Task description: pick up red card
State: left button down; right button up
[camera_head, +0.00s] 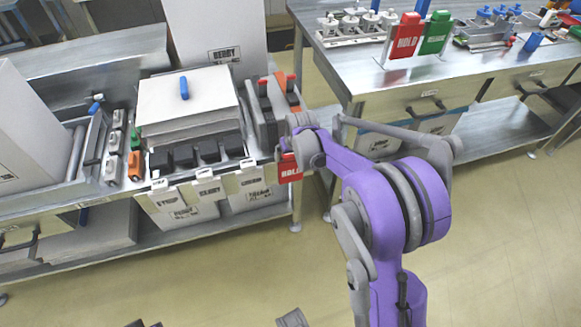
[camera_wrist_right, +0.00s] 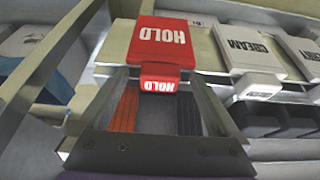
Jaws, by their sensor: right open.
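A red card (camera_head: 289,167) marked HOLD hangs at the right end of a row of white label cards on the front edge of the left bench. It also shows in the right wrist view (camera_wrist_right: 157,42), with a smaller HOLD face below its main face. My right gripper (camera_head: 292,138) is right at this card and partly covers it in the head view. In the wrist view its two fingers (camera_wrist_right: 157,76) are apart, with the card's lower part between or just beyond their tips. I cannot tell whether they touch it.
Another red HOLD card (camera_head: 406,36) stands beside a green card (camera_head: 436,33) on the right bench. White label cards (camera_head: 207,189) hang left of the near red card. A lidded white box (camera_head: 186,98) stands behind them. Open floor (camera_head: 500,230) lies at right.

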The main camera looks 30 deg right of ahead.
grip_shut()
dwell(0.3)
